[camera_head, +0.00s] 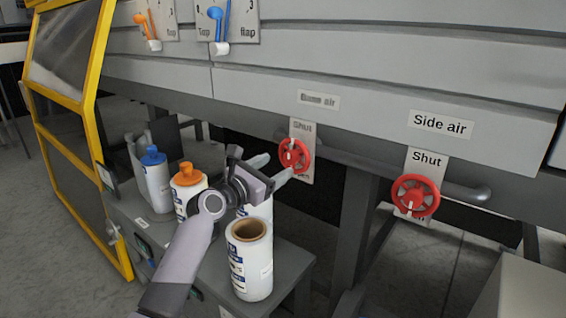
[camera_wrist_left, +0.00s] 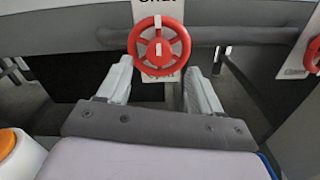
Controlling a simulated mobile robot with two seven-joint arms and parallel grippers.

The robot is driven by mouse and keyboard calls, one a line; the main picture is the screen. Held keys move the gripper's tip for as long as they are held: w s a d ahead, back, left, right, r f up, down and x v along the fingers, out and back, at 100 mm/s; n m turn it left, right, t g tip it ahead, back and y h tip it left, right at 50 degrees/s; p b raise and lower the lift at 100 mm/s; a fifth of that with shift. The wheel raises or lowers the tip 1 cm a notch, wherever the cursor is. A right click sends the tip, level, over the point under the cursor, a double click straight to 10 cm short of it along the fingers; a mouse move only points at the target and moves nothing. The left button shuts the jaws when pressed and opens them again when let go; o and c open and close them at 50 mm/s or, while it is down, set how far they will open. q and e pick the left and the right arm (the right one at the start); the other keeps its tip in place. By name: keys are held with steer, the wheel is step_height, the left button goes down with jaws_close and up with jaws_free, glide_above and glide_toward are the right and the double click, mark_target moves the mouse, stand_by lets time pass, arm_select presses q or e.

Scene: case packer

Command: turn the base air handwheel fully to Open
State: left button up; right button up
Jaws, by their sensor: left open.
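The base air handwheel (camera_head: 295,156) is a small red wheel on a white plate under the "Base air" label (camera_head: 319,99). "Shut" shows above it, and the lower word is mostly hidden. My left gripper (camera_head: 272,165) is open and empty just in front of the wheel. In the wrist view its fingers (camera_wrist_left: 157,80) stand to either side of the wheel's lower part, apparently short of it. My right gripper is not in view.
The red side air handwheel (camera_head: 415,195) is to the right, with a "Shut" plate. Below my left arm, bottles and an open white canister (camera_head: 249,260) stand on a grey table (camera_head: 293,268). A yellow-framed guard (camera_head: 98,50) is at left. A grey pipe (camera_head: 465,193) runs behind the wheels.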

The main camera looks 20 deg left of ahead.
mark_target(289, 159)
arm_select(q)
steer(key=shift+b+x, duration=0.4)
steer(key=shift+x, duration=1.95)
steer(key=c, duration=1.1)
